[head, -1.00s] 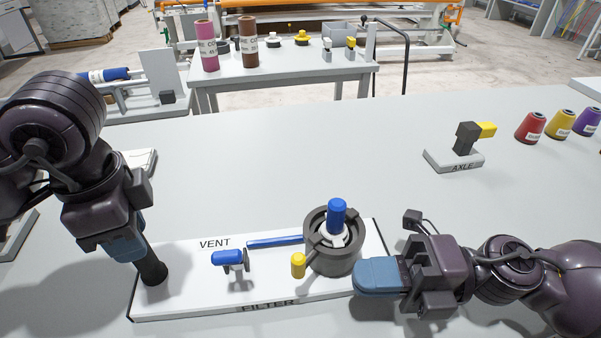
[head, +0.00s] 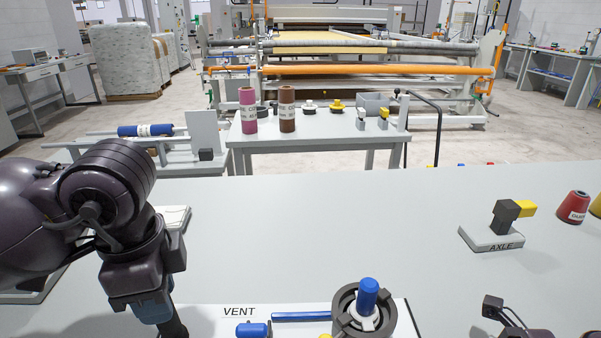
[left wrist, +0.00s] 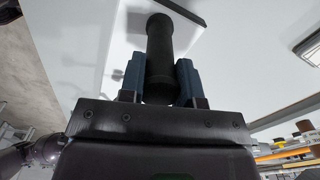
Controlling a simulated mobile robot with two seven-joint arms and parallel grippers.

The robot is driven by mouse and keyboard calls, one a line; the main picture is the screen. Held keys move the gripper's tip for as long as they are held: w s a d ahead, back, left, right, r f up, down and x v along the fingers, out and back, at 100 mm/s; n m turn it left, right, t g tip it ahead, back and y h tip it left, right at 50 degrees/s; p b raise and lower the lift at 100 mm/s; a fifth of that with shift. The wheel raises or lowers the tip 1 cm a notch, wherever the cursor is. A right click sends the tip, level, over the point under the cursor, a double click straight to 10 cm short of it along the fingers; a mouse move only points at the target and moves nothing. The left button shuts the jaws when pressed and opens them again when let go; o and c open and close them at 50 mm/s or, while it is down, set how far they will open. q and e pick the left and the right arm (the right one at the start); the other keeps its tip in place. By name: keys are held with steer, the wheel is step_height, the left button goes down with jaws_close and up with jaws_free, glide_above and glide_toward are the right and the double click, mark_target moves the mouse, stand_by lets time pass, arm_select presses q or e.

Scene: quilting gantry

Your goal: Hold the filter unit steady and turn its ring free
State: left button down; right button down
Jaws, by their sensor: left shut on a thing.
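The filter unit (head: 341,318) is a round dark grey body with a notched ring on a white board (head: 212,316), cut by the bottom edge of the head view. A blue cap (head: 368,293) rises from a white collar in its middle. My left gripper (head: 160,312) is at the board's left end, shut on an upright black handle (head: 174,330). In the left wrist view the black handle (left wrist: 160,45) stands between its blue fingers (left wrist: 160,82). Only part of my right wrist shows at bottom right of the head view; its fingers are out of frame.
A blue valve handle (head: 253,329) and a blue bar (head: 300,316) lie left of the filter by the VENT label. The table's middle (head: 300,230) is clear.

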arm_select(q)
steer(key=shift+a+f, duration=0.1)
steer(key=shift+f, duration=0.1)
arm_select(e)
steer(key=shift+f, duration=0.1)
arm_select(q)
steer(key=c, duration=0.8)
jaws_free()
steer(key=shift+w, duration=0.15)
arm_select(e)
steer(key=shift+w+a, duration=0.1)
steer(key=shift+w, duration=0.05)
arm_select(q)
steer(key=shift+o, duration=0.2)
steer(key=shift+r, duration=0.15)
